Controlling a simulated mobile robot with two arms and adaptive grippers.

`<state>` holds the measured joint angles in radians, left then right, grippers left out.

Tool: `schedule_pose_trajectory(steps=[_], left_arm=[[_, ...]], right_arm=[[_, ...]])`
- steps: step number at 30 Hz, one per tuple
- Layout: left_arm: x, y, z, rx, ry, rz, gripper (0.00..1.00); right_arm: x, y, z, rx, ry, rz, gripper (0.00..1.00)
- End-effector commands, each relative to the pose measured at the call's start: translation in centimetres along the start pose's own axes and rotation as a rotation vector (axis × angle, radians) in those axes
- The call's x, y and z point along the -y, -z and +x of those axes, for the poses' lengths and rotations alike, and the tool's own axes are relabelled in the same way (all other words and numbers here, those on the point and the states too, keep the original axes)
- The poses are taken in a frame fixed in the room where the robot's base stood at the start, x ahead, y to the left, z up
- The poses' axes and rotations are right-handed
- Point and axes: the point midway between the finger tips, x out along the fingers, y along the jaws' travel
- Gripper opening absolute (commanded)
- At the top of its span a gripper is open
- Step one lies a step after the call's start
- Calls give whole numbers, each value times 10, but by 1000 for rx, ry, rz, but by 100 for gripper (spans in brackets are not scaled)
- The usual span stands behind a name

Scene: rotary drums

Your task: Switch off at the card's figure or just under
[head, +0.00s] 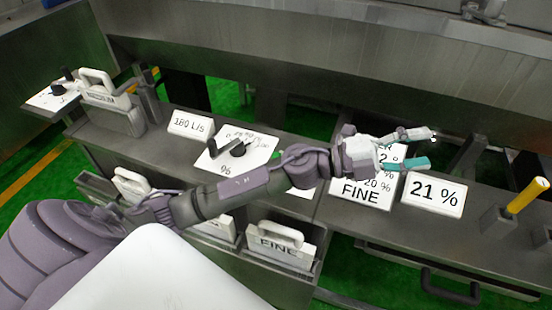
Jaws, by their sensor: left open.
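A white card (362,196) lies on the grey bench. A lever with a yellow grip (528,195) stands on a block at the right, apart from the gripper. I cannot tell whether it is the switch. My right gripper is not in view.
A white dial plate (236,150) with a dark crank and "%" lies left of my arm. A sign (190,124) reads "180 L/s". Handled plates stand in slots below, one marked FINE (280,245). A dark handle (450,287) juts from the bench front.

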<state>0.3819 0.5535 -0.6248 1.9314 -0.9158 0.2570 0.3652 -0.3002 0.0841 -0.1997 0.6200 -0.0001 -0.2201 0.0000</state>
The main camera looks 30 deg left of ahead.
Motion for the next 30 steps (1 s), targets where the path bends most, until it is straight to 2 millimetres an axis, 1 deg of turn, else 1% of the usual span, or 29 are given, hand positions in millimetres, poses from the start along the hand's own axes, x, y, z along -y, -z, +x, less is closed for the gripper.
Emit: schedule_pose_trajectory(steps=[1,3,5,6,8,10,11,12,13,14,15,18,19,21,24,26,30], left_arm=[[-5,9,4,-110,-98,100,53],[-21,17,-1,-246,-256,217,53],[-36,14,-14,-340,-414,308,53],[-45,8,-26,-390,-528,364,53],[-55,-9,-49,-443,-711,437,53],[-59,-37,-84,-470,-939,504,53],[-58,-51,-101,-470,-1039,526,53],[-52,-70,-123,-459,-1168,547,53],[-46,-83,-141,-445,-1262,557,53],[-38,-95,-158,-426,-1350,562,53],[-27,-110,-179,-395,-1459,565,53],[4,-137,-224,-310,-1676,546,53],[11,-141,-234,-287,-1722,537,53],[26,-149,-252,-245,-1805,520,53],[35,-154,-266,-213,-1863,501,53],[34,-155,-269,-209,-1873,497,53],[17,-158,-273,-214,-1873,495,53]], right_arm=[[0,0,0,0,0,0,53],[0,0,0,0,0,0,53],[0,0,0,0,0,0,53],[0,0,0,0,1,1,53],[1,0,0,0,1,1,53],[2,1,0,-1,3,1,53],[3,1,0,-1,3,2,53],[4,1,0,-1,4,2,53],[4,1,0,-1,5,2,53],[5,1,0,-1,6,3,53],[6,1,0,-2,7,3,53],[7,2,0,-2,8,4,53],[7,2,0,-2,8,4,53],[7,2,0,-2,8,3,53],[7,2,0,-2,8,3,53],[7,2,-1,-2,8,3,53],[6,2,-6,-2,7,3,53]])
